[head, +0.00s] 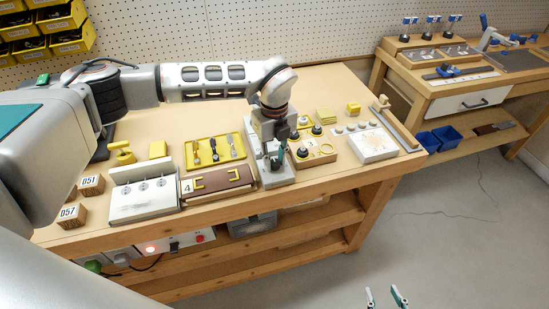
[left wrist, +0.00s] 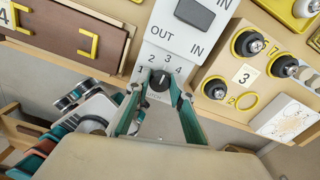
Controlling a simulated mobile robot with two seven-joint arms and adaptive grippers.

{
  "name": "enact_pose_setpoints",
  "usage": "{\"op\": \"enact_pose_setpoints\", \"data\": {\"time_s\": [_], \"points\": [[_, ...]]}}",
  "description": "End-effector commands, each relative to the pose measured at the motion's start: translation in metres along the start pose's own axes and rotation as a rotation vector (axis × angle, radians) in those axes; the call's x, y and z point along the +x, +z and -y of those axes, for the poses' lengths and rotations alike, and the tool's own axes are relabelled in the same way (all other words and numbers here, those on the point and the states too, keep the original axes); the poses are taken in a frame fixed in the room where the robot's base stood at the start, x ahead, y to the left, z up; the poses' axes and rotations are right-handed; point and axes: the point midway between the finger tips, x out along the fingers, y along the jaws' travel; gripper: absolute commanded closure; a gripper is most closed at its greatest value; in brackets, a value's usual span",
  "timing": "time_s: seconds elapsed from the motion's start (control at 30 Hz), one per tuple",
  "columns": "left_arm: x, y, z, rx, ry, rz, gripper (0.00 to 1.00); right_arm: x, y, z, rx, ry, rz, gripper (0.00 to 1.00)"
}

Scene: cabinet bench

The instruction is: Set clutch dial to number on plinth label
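The clutch dial (left wrist: 160,82) is a small black knob on a light grey unit (left wrist: 178,48). In the head view my left gripper (head: 275,158) hides the dial. A "3" label (left wrist: 244,74) is on the wooden block at right. A "4" label (head: 187,187) is by the brown panel. My right gripper (head: 385,299) is open and empty, away from the bench.
Left of the unit are the brown panel with yellow handles (head: 217,183), a yellow tool tray (head: 215,151) and a white fixture (head: 144,197). Right are the wooden block with black knobs (head: 312,154) and a white box (head: 364,144). Wooden blocks marked 051 (head: 91,185) and 057 (head: 71,215) stand far left.

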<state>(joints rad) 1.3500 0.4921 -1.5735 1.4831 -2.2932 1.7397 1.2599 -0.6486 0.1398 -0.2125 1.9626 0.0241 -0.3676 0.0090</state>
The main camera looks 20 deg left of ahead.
Motion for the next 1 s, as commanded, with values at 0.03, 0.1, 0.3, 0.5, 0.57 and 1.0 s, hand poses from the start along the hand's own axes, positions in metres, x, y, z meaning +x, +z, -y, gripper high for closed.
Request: {"op": "enact_pose_setpoints", "data": {"time_s": [0.03, 0.1, 0.3, 0.5, 0.57, 1.0], "points": [[0.000, 0.000, 0.000, 0.001, 0.001, -0.001, 0.63, 0.000, 0.000, 0.000, 0.000, 0.000, 0.000, 0.60], [0.000, 0.000, 0.000, 0.001, 0.001, -0.001, 0.62, 0.000, 0.000, 0.000, 0.000, 0.000, 0.000, 0.60], [0.000, 0.000, 0.000, 0.001, 0.000, 0.000, 0.62, 0.000, 0.000, 0.000, 0.000, 0.000, 0.000, 0.60], [-0.009, 0.001, 0.001, 0.001, -0.002, 0.002, 0.62, 0.000, 0.001, -0.001, -0.002, 0.001, 0.003, 0.60], [-0.016, 0.001, 0.001, 0.002, -0.003, 0.002, 0.62, 0.000, 0.001, -0.001, -0.002, 0.000, 0.002, 0.60], [-0.100, 0.001, 0.001, 0.001, -0.002, 0.002, 0.62, 0.000, 0.001, 0.000, 0.000, 0.000, 0.001, 0.60]]}}
